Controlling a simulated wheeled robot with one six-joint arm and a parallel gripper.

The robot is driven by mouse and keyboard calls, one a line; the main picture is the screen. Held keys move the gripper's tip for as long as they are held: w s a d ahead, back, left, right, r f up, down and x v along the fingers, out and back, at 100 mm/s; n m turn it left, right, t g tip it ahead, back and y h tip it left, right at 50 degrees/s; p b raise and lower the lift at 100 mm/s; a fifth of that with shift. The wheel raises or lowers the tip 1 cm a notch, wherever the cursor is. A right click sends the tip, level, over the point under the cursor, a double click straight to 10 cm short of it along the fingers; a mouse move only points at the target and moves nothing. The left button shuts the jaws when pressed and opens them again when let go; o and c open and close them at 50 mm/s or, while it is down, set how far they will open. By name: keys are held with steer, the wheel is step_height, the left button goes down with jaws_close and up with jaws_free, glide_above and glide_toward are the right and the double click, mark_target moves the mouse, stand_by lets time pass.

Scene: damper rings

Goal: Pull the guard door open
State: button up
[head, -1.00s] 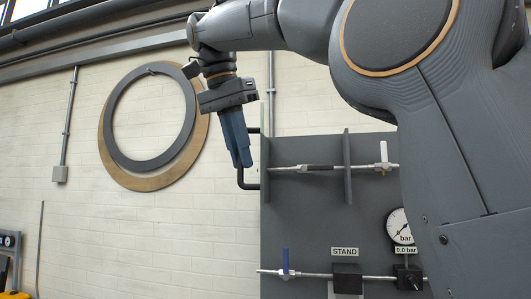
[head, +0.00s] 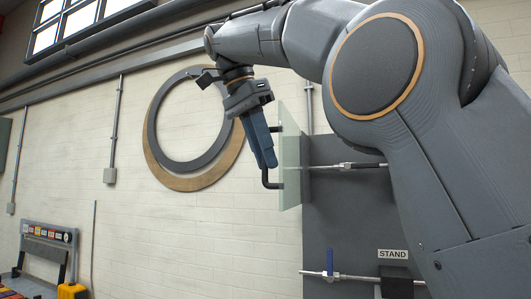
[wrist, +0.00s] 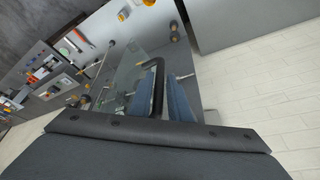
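The guard door is a clear, pale green panel (head: 291,158) at the left edge of the grey stand board (head: 340,225), standing out at an angle to it. Its black bar handle (head: 268,183) is on the side towards my gripper. My gripper (head: 270,160) reaches down to the handle with its blue fingers. In the wrist view the black handle (wrist: 158,72) runs between the two fingers (wrist: 164,102), which appear closed around it. The glass door (wrist: 122,75) shows beside it. The fingers hide part of the handle.
A pipe with a blue lever valve (head: 330,264) crosses the lower board, by a STAND label (head: 393,254). A large ring (head: 153,125) hangs on the wall behind my gripper. A bench rack (head: 48,245) stands at lower left.

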steer(key=shift+o, duration=1)
steer(key=shift+w+f, duration=0.1)
steer(key=shift+w, duration=0.1)
steer(key=shift+s, duration=0.2)
